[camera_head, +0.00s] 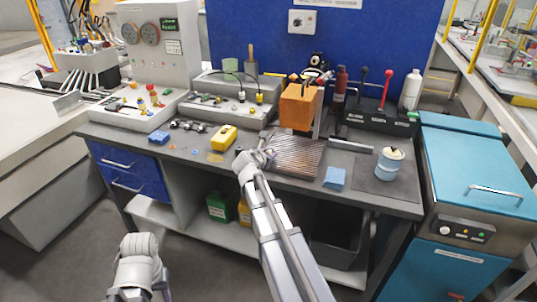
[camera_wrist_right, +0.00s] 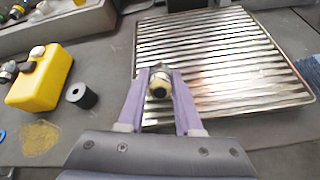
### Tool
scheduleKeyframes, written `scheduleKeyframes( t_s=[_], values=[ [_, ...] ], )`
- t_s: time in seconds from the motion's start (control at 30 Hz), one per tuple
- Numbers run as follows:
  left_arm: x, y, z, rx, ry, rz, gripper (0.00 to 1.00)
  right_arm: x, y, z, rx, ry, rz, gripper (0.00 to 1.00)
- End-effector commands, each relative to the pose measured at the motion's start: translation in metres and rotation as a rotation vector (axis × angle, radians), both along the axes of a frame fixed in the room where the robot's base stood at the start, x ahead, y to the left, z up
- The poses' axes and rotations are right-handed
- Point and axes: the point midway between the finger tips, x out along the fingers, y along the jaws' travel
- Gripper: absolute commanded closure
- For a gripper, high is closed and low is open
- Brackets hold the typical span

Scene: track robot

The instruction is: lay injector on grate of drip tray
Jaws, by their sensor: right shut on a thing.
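The drip tray's ribbed metal grate (camera_head: 300,154) lies on the grey workbench, and it fills the upper right of the right wrist view (camera_wrist_right: 225,65). My right gripper (camera_head: 264,154) is at the tray's left edge in the head view. In the right wrist view its two purple fingers (camera_wrist_right: 159,90) are shut on the injector (camera_wrist_right: 158,88), a small metal part with a pale, dark-ringed end. The injector shows over the grate's near left corner; whether it touches the grate I cannot tell. Only part of my left arm shows at the lower left; its gripper is out of view.
A yellow block-like part (camera_head: 223,137) and a small black cylinder (camera_wrist_right: 81,95) lie left of the tray. An orange box (camera_head: 298,107) stands behind it. A blue sponge (camera_head: 334,177) and a white-and-blue pot (camera_head: 389,163) are to its right.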

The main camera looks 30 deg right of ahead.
Motion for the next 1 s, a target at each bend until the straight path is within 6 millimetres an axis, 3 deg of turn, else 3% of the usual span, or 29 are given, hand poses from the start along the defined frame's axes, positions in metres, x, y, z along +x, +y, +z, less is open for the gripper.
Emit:
scheduleKeyframes(
  t_s=[0.03, 0.33, 0.67, 1.0],
  values=[
    [0.000, 0.000, -0.001, 0.000, 0.000, 0.000, 0.50, 0.000, 0.000, -0.001, 0.000, 0.000, 0.000, 0.65],
    [0.000, 0.000, 0.000, 0.000, 0.000, 0.000, 0.50, 0.000, 0.000, 0.000, 0.000, 0.000, 0.000, 0.31],
    [0.000, 0.000, 0.002, 0.000, 0.000, 0.000, 0.50, -0.002, 0.002, 0.002, 0.000, 0.000, 0.000, 0.31],
    [0.000, 0.000, 0.024, 0.000, 0.000, 0.000, 0.50, -0.028, 0.031, 0.024, 0.000, 0.001, 0.002, 0.31]
  ],
)
